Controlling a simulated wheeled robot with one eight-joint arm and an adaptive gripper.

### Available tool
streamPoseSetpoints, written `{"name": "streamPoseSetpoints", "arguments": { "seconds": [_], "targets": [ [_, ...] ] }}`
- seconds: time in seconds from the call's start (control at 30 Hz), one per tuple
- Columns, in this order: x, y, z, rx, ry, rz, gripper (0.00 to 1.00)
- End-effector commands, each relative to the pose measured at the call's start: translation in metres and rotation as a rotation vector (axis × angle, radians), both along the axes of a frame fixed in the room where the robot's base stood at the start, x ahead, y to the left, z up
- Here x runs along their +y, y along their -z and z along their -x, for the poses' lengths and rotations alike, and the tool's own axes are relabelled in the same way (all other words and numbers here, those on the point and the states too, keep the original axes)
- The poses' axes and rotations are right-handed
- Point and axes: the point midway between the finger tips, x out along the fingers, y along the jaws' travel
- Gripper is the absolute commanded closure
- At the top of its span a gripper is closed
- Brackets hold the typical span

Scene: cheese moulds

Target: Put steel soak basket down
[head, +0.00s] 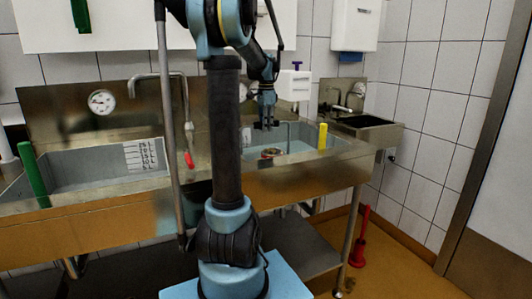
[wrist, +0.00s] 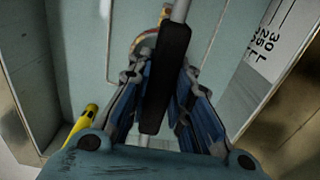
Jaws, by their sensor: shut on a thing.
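My gripper (head: 266,124) hangs low over the right basin (head: 300,147), pointing down. In the wrist view my gripper (wrist: 164,85) has its fingers closed on both sides of a black grip with a grey metal rod, which I take to be the steel soak basket's handle (wrist: 166,72). The basket's body is mostly hidden behind the grip and fingers. A round, orange-and-pale thing (head: 271,153) shows low in the basin below my gripper, and partly behind the grip in the wrist view (wrist: 143,42). Whether the basket touches the basin floor cannot be told.
A yellow upright post (head: 322,136) stands at the right basin's right end; it also shows in the wrist view (wrist: 82,122). The left basin (head: 90,173) has a tap (head: 158,77) and a green post (head: 33,175). A small dark sink (head: 366,121) stands at the far right.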

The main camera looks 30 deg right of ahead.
Motion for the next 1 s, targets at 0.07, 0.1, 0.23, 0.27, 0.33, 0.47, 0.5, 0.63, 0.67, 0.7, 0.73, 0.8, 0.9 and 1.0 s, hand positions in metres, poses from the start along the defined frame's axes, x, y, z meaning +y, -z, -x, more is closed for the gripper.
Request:
{"name": "streamPoseSetpoints", "arguments": {
  "seconds": [0.07,0.1,0.23,0.27,0.33,0.47,0.5,0.63,0.67,0.7,0.73,0.8,0.9,1.0],
  "targets": [
    [0.000,0.011,0.000,0.000,0.000,0.000,1.00],
    [0.000,0.015,0.000,0.000,0.000,0.000,1.00],
    [0.000,0.023,0.000,0.000,0.000,0.000,1.00],
    [0.000,0.024,0.000,0.000,0.000,0.000,1.00],
    [0.000,0.028,0.000,0.000,0.000,0.000,1.00],
    [0.000,0.043,0.000,0.000,0.000,0.000,1.00],
    [0.000,0.049,0.000,0.000,0.000,0.000,1.00],
    [0.000,0.063,0.000,-0.001,0.000,0.000,1.00],
    [0.000,0.064,0.000,-0.001,0.000,0.000,1.00],
    [0.000,0.065,0.000,-0.001,0.000,0.000,1.00],
    [0.000,0.065,0.000,-0.001,0.000,0.000,1.00],
    [0.000,0.064,0.000,-0.001,0.000,0.000,1.00],
    [0.000,0.064,0.000,-0.001,0.000,0.000,1.00],
    [0.000,0.066,0.000,-0.001,0.000,0.000,0.79]
  ]
}}
